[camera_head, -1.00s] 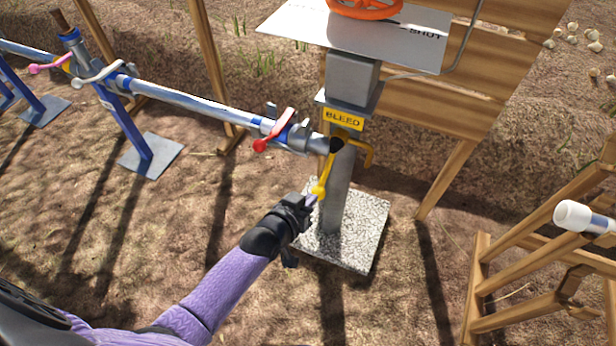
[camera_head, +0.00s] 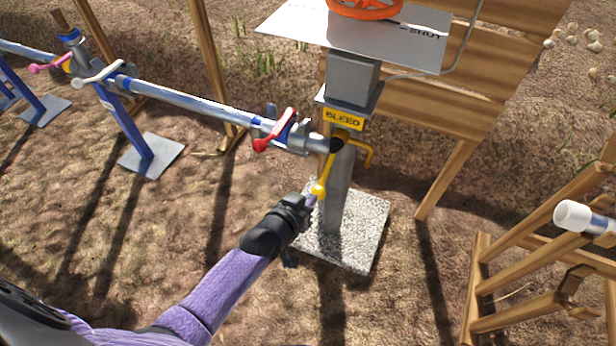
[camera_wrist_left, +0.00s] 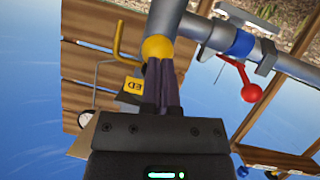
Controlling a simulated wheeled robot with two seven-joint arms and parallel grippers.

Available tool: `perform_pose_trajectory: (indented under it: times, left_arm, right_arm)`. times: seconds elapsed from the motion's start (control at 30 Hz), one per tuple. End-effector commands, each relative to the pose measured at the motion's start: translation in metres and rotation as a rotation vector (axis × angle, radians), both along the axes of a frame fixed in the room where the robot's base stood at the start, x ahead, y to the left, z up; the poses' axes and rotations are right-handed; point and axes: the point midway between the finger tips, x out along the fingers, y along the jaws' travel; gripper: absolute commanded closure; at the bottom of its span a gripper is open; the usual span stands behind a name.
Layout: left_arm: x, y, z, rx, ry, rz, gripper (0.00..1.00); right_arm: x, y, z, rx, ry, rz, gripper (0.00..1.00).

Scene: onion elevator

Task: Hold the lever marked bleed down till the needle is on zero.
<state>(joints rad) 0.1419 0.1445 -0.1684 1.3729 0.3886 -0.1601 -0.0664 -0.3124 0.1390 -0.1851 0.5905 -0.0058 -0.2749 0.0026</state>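The yellow bleed lever (camera_head: 325,176) hangs down and slightly left from the pipe end, below a yellow BLEED sign (camera_head: 343,119). A round yellow knob tips the lever, and it also shows in the left wrist view (camera_wrist_left: 157,47). My left gripper (camera_head: 312,200) is at this knob. In the left wrist view its fingers (camera_wrist_left: 163,62) lie close together, with the knob right at their tips rather than between them. A round gauge-like disc (camera_wrist_left: 86,118) shows partly in that view; no needle can be read. My right gripper is out of view.
A red lever (camera_head: 274,132) sits on the pipe (camera_head: 200,102) left of the bleed post, with white and pink levers farther left. An orange handwheel (camera_head: 365,8) is above. A wooden frame (camera_head: 550,240) holding a white-ended cylinder (camera_head: 582,217) stands right. Open soil lies in front.

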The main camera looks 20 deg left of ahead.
Motion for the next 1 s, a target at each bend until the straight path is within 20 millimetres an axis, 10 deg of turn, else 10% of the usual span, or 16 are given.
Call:
perform_pose_trajectory:
  times: [1.0]
  left_arm:
    - [0.0005, -0.0001, 0.0002, 0.000, -0.001, 0.000, 1.00]
  right_arm:
    - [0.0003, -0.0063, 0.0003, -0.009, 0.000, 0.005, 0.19]
